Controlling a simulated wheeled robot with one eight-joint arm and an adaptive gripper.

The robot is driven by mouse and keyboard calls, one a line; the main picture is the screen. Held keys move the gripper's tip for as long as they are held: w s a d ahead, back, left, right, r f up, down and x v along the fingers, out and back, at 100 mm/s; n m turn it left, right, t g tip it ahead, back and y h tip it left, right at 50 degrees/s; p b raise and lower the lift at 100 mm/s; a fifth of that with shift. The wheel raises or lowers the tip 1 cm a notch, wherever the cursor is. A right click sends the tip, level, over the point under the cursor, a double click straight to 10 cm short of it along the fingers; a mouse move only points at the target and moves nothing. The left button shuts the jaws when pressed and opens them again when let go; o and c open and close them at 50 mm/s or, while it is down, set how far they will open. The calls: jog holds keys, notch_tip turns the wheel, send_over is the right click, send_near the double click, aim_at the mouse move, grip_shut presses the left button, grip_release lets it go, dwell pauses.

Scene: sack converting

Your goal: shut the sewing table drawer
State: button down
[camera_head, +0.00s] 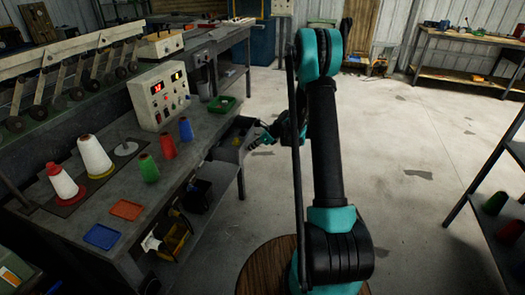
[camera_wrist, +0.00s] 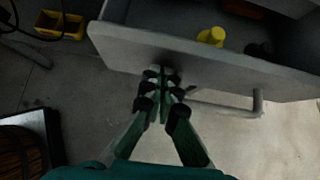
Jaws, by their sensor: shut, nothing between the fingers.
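The sewing table (camera_head: 202,138) runs along the left in the head view. Its grey drawer (camera_head: 238,136) stands open under the tabletop; its front panel fills the upper part of the wrist view (camera_wrist: 240,73). A bar handle (camera_wrist: 225,106) projects from the drawer front to the right of my gripper. A yellow object (camera_wrist: 212,36) and a dark object lie inside the drawer. My gripper (camera_wrist: 163,76) is shut and empty, its fingertips at the outer face of the drawer front, left of the handle. Whether they touch is hard to tell. My gripper also shows beside the drawer (camera_head: 260,140).
Thread cones, small coloured trays and a control box (camera_head: 160,95) stand on the table. A yellow bin (camera_head: 177,240) sits below it. A round wooden top (camera_head: 262,268) is near my arm's base. A shelf rack (camera_head: 505,215) stands at right. The middle floor is clear.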

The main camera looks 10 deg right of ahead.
jog(key=w+a, duration=0.2)
jog(key=a, duration=0.2)
jog(key=w+a, duration=0.1)
jog(key=a, duration=0.3)
jog(key=w+a, duration=0.2)
jog(key=a, duration=0.2)
jog(key=shift+w+a, duration=0.1)
jog(key=shift+w, duration=0.2)
jog(key=shift+r, duration=0.1)
